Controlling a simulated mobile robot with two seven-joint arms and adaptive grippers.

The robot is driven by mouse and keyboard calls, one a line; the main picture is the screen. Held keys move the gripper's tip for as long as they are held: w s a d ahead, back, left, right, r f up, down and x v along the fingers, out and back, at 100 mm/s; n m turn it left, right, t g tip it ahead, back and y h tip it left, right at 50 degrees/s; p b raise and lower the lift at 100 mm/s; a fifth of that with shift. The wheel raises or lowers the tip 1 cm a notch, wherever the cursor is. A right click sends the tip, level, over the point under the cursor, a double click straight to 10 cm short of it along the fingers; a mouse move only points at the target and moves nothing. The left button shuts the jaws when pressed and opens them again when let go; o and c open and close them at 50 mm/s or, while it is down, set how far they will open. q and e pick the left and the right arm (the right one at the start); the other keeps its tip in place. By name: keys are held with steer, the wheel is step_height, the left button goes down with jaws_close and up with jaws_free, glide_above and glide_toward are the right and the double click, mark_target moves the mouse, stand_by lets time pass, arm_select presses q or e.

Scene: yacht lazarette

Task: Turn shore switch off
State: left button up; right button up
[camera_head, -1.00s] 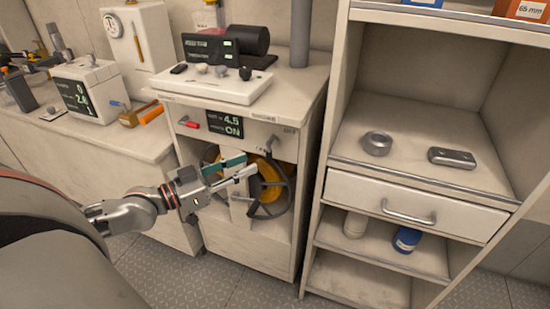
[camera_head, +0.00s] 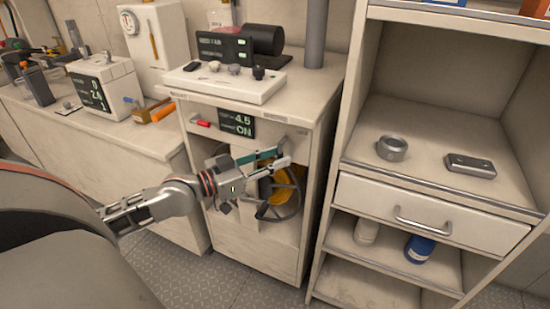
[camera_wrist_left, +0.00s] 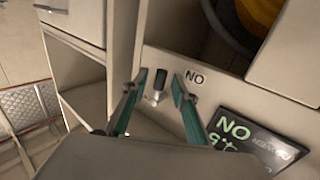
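A small switch lever with a black tip (camera_wrist_left: 158,80) stands out from the cabinet's front panel in the left wrist view, beside an upside-down ON label (camera_wrist_left: 194,77). My left gripper (camera_head: 281,158) is open at the panel. In the left wrist view its two teal-sided fingers (camera_wrist_left: 159,80) lie on either side of the lever, with gaps visible; contact cannot be told. In the head view the gripper hides the lever. The panel's display (camera_head: 237,124) reads 4.5 and ON; it also shows upside down in the left wrist view (camera_wrist_left: 262,140). My right gripper is not in view.
Below the panel, an open recess holds a yellow reel (camera_head: 284,187) with a dark wheel close to my gripper. A red handle (camera_head: 201,123) is left of the display. A shelf unit with a drawer (camera_head: 430,215) stands to the right.

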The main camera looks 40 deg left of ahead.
arm_select(q)
jaws_close()
